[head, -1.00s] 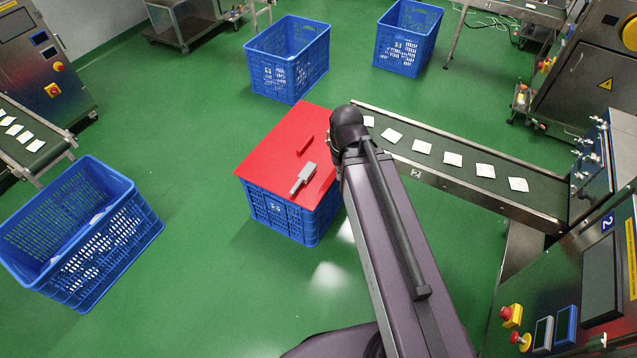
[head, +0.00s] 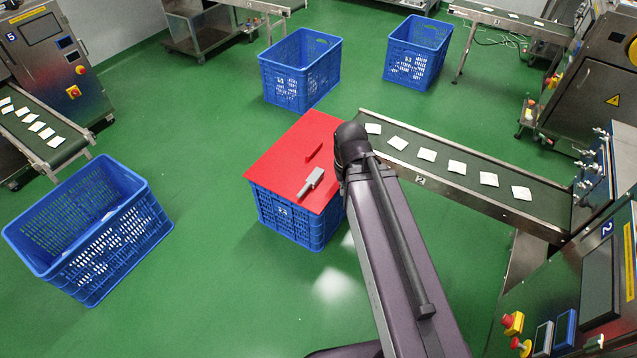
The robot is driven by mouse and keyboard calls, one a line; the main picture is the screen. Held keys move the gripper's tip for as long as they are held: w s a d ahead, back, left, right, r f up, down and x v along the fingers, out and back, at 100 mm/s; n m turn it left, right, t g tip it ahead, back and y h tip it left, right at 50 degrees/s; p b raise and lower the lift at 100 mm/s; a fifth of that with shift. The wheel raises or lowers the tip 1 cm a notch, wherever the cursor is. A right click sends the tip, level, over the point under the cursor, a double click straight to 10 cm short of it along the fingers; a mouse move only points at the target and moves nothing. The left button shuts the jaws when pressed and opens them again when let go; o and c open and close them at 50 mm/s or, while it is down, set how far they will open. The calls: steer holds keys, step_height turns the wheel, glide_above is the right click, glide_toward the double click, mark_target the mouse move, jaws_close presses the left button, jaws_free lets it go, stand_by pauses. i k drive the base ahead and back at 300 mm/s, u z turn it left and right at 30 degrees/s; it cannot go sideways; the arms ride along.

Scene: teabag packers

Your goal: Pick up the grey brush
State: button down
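The grey brush (head: 311,182) lies on a red board (head: 275,165) that covers a blue crate (head: 285,217). A small red object (head: 314,152), perhaps a second brush, lies just behind it on the board. My arm reaches up from the bottom of the head view, and its dark elbow or wrist end stands at the board's right edge, to the right of the brush. My gripper does not show; it is hidden behind the arm or outside the view. Nothing is seen touching the brush.
A conveyor (head: 455,170) carrying several white teabags runs right of the board to a machine (head: 590,270). Open blue crates stand at left (head: 90,230), behind (head: 300,70) and back right (head: 417,52). Green floor (head: 210,150) is clear between them.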

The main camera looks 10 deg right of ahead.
mark_target(317, 174)
steer(key=u, duration=0.1)
steer(key=i, duration=0.95)
steer(key=u, duration=0.3)
steer(key=k, duration=0.15)
steer(key=z, duration=3.2)
